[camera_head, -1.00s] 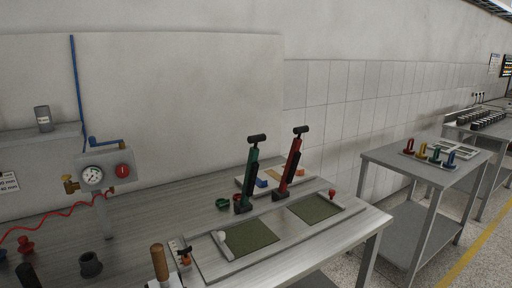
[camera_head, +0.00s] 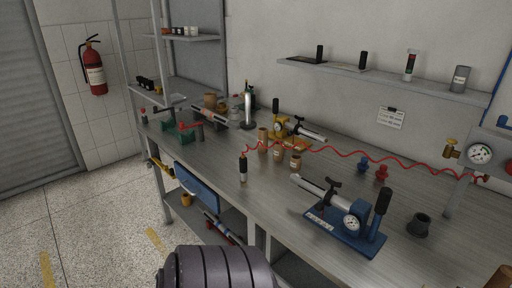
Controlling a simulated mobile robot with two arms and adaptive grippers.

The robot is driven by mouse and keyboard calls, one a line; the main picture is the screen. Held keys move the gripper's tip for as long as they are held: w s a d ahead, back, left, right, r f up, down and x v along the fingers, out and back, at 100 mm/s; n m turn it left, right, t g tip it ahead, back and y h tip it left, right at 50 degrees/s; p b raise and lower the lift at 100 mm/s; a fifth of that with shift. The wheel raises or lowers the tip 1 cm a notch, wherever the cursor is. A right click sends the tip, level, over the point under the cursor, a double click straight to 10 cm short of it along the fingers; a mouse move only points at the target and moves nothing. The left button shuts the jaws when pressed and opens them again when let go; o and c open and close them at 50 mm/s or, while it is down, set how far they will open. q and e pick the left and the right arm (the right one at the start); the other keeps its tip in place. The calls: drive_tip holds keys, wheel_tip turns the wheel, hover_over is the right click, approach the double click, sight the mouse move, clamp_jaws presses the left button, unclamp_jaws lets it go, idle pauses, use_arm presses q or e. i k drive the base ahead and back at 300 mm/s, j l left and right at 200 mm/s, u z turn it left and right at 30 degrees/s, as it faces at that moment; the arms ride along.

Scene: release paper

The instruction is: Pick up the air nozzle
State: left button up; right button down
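The air nozzle (camera_head: 243,170) appears to be the slim black piece with a light lower end near the front edge of the workbench (camera_head: 330,235). A red coiled hose (camera_head: 350,153) runs from near it across the bench to the gauge unit (camera_head: 480,154) at the right. The exact joint between hose and nozzle is too small to tell. Neither gripper shows. A dark ribbed part of my own body is at the bottom edge, in front of the bench, apart from the nozzle.
A blue press with a gauge (camera_head: 350,222) stands right of the nozzle, and a yellow one (camera_head: 285,130) behind it. Small brown cylinders (camera_head: 277,154) stand close to the nozzle. A dark cup (camera_head: 419,225) is at the right. Open floor (camera_head: 110,235) lies at the left.

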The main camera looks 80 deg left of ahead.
sight(242, 160)
drive_tip(key=u, duration=2.5)
drive_tip(key=z, duration=5.3)
drive_tip(key=u, duration=5.2)
